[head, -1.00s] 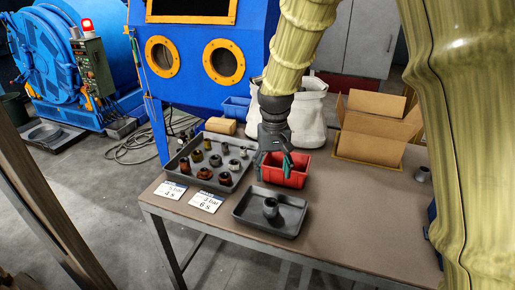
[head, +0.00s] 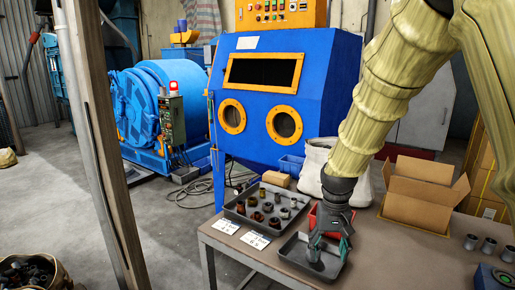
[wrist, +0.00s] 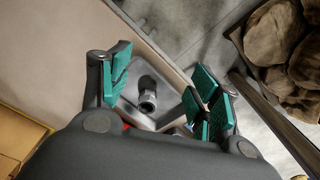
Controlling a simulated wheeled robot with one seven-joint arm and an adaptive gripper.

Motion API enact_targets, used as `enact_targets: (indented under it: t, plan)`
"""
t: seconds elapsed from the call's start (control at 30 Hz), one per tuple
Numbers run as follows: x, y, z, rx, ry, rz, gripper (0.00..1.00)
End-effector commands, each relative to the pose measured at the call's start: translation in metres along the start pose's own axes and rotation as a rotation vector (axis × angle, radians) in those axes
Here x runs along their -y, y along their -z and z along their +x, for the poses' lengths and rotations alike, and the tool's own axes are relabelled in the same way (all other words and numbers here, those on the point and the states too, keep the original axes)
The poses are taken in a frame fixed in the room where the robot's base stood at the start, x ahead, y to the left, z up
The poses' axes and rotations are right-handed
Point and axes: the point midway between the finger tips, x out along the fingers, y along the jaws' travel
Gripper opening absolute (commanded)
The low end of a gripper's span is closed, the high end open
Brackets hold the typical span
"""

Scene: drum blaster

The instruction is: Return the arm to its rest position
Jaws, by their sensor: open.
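My gripper (head: 330,246) hangs from the arm above the small dark tray (head: 294,256) at the front of the table. Its green-padded fingers are apart with nothing between them. In the wrist view my gripper (wrist: 165,95) is open, and a grey metal fitting (wrist: 147,95) in the tray shows below and between the fingers, apart from them. In the head view the fingers largely hide that fitting. The red bin (head: 318,214) is partly hidden behind my gripper.
A larger tray (head: 238,218) of several fittings and two labels (head: 254,240) lie left. An open cardboard box (head: 415,199) and several grey fittings (head: 489,245) are right. The blue blasting cabinet (head: 262,130) stands behind. A wooden post (head: 97,150) is at left.

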Motion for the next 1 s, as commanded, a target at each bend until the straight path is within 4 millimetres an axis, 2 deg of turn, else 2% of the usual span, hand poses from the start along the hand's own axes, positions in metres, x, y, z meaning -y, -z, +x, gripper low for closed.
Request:
enact_targets:
  t: [0.37,0.57,0.77,1.0]
  plan:
    - [-0.013,-0.016,0.062,0.005,-0.003,0.002,0.62]
    - [-0.018,-0.033,0.112,0.009,-0.005,-0.006,0.62]
    - [-0.027,-0.067,0.178,0.011,-0.007,-0.016,0.62]
    - [-0.039,-0.123,0.253,0.011,-0.008,-0.029,0.62]
